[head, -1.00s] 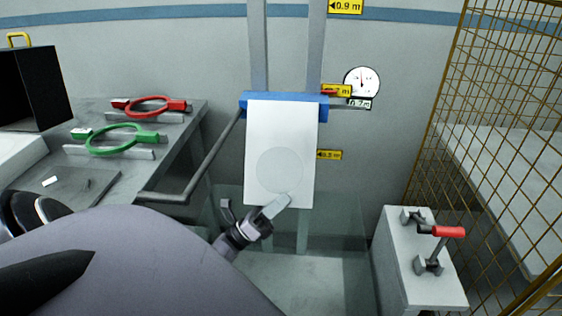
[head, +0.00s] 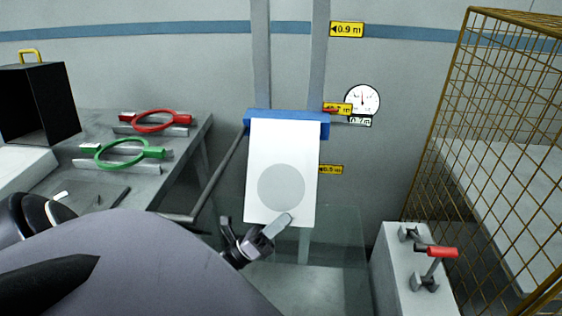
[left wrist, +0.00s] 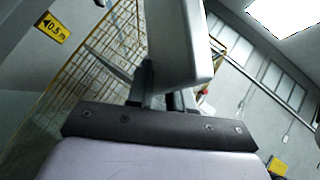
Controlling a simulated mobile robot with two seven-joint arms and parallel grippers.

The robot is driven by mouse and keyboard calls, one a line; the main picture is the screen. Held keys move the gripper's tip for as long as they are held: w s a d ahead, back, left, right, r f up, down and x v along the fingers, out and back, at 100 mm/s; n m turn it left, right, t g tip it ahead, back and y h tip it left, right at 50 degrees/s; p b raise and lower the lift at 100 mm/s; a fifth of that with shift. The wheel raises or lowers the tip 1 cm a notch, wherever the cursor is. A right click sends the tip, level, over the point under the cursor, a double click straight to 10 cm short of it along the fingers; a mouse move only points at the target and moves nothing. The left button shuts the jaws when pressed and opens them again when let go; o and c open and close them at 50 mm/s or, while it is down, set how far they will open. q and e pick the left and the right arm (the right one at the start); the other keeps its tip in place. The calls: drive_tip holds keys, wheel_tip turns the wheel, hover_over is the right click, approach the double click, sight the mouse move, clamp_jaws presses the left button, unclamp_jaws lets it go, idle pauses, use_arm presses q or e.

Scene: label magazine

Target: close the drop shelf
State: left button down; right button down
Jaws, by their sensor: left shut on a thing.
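The drop shelf is seen as a white panel (head: 285,150) with a grey disc on its face. It hangs down from a blue bar (head: 288,120) across two upright grey rails. My left gripper (head: 258,232) is shut on the panel's lower edge, with one finger over its front near the lower right corner. In the left wrist view, a pale slab (left wrist: 178,40), apparently this panel, stands at the fingers, and the grip itself is partly hidden. My right gripper is not in view.
A bench at left carries a red ring clamp (head: 160,120), a green ring clamp (head: 125,153) and a black open box (head: 38,105). A bent grey rod (head: 217,177) runs beside the panel. At right are a grey block with a red-handled lever (head: 436,252) and a mesh cage (head: 480,140).

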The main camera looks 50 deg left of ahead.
use_arm(q)
drive_tip(key=c, duration=1.2)
unclamp_jaws()
drive_tip(key=shift+s+d+r, duration=0.1)
drive_tip(key=shift+r, duration=0.1)
drive_tip(key=shift+c, duration=0.2)
drive_tip(key=shift+f, duration=0.15)
